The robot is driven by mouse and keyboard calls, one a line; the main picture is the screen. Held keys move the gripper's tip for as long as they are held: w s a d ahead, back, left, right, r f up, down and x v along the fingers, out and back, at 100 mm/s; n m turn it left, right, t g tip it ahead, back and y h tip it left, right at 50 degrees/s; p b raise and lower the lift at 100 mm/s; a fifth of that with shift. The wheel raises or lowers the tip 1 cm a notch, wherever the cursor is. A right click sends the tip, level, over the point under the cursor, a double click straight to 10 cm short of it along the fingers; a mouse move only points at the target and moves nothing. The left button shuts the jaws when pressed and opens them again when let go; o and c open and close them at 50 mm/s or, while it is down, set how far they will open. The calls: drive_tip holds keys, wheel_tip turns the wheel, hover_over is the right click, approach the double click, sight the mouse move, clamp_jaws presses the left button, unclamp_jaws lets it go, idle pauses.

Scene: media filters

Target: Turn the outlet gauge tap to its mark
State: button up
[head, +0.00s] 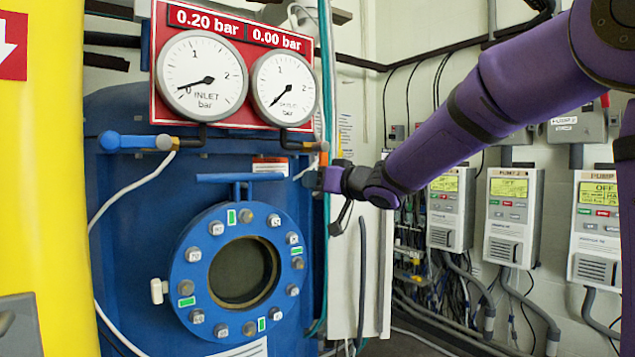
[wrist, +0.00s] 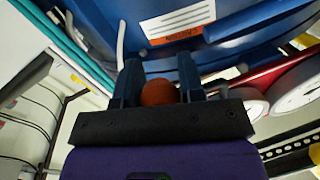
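The outlet gauge (head: 283,88) is the right-hand dial, and the display above it reads 0.00 bar. Its tap (head: 324,158) shows a small orange end just below and right of the dial; most of the tap is hidden by my gripper. In the wrist view a rounded orange part (wrist: 158,92) sits snugly between the two dark fingers. My gripper (head: 324,179) is at the tap, with its fingers partly apart and seemingly shut on this part. I cannot make out the tap's mark.
The inlet gauge (head: 202,76) reads 0.20 bar; its blue-levered tap (head: 125,142) lies level at left. Below is a blue vessel with a bolted round port (head: 240,273) and a blue bar handle (head: 238,178). Teal and white pipes run close beside my gripper. Pump controllers (head: 510,215) hang at right.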

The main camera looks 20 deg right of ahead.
clamp_jaws()
drive_tip(key=shift+d, duration=0.15)
drive_tip(key=w+d+r+n+h, duration=0.2)
drive_tip(key=d+r+n+h, duration=0.2)
drive_tip(key=n, duration=1.1)
drive_tip(key=shift+w+d+r+n+g, duration=0.25)
drive_tip(key=shift+d+r+n+g, duration=0.15)
drive_tip(key=shift+d+r, duration=1.2)
drive_tip(key=o, duration=0.7)
unclamp_jaws()
